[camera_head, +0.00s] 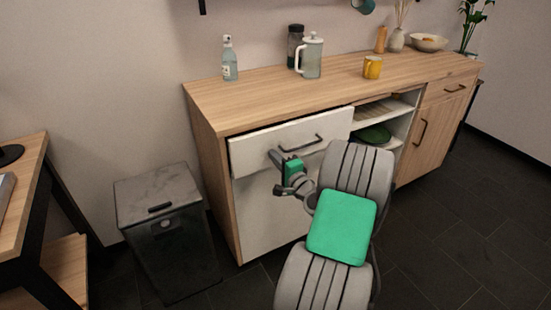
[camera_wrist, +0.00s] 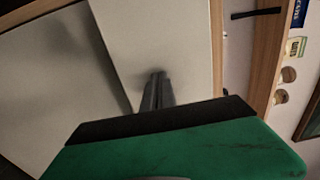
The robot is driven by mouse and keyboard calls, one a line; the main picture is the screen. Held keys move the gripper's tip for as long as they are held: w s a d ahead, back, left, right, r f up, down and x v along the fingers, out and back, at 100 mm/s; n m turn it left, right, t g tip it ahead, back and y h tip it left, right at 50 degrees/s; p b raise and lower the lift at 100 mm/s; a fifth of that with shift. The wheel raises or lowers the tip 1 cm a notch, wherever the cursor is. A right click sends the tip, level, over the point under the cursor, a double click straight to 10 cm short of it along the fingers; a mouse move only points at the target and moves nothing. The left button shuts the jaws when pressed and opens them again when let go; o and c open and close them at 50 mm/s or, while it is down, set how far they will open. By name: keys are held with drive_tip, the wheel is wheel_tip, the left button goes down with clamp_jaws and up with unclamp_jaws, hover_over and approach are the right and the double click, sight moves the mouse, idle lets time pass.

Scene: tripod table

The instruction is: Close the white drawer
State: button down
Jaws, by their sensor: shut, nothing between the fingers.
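The white drawer (camera_head: 258,147) is at the upper left of the wooden cabinet, and its front stands out a little from the cabinet body. It has a dark bar handle (camera_head: 305,141) on its right part. My gripper (camera_head: 273,156) is at the left half of the drawer front, left of the handle, with its fingers pointing at the white face. In the wrist view the white drawer front (camera_wrist: 145,30) fills the upper middle, and my gripper's fingers (camera_wrist: 159,76) are together and empty. The tips are at or very near the face; I cannot tell if they touch.
A dark bin (camera_head: 165,235) stands left of the cabinet. A wooden desk (camera_head: 22,205) is at the far left. A spray bottle (camera_head: 229,62), a white press jug (camera_head: 311,58) and a yellow mug (camera_head: 372,67) stand on the cabinet top. Open shelves (camera_head: 395,108) are right of the drawer.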

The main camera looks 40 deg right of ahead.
sight(269, 149)
drive_tip(key=p+x, duration=0.1)
drive_tip(key=x, duration=0.3)
drive_tip(key=shift+w, duration=0.1)
drive_tip(key=shift+r, duration=0.3)
